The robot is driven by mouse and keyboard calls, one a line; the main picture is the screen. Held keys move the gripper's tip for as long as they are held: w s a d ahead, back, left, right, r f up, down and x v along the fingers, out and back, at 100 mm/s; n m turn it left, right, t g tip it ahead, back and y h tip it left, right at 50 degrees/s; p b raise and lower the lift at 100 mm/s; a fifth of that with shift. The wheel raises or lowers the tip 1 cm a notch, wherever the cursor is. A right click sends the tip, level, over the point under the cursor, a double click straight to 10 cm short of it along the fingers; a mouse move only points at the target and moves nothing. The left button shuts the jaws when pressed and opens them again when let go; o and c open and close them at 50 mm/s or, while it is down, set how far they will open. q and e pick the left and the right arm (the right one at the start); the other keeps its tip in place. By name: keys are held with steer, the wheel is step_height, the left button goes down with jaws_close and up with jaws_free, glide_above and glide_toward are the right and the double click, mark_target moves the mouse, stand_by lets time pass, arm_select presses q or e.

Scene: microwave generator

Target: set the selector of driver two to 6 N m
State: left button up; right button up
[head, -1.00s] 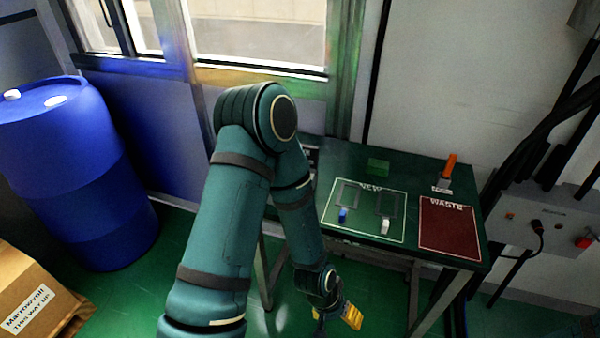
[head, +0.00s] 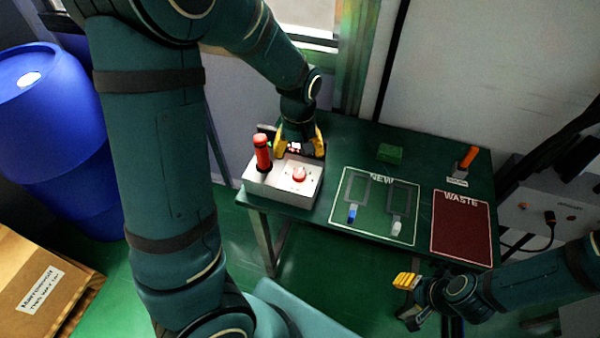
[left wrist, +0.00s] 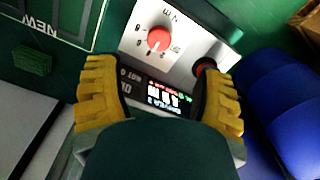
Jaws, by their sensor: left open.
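A pale metal box (head: 285,185) stands at the table's left end, with a red-orange selector knob (head: 299,174) on its face. The knob also shows in the left wrist view (left wrist: 158,39), ringed by small marks; its setting is too small to read surely. An upright red-handled driver (head: 262,152) stands at the box's left. My left gripper (head: 299,148) is open, its yellow fingers pointing down just behind the knob, apart from it. A dark lit display (left wrist: 165,97) shows between its fingers in the wrist view. My right gripper (head: 410,298) is open and empty in front of the table.
The green table (head: 345,135) carries a NEW outline (head: 372,226) with small blue and white items, a red WASTE area (head: 461,232), a green block (head: 390,153) and an orange-handled tool (head: 467,158). A blue drum (head: 50,110) and a carton (head: 40,285) stand at left.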

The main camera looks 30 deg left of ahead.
mark_target(299, 174)
arm_select(q)
step_height(299, 174, down, 10)
steer(key=shift+r+b, duration=0.1)
steer(key=shift+b, duration=0.9)
jaws_close()
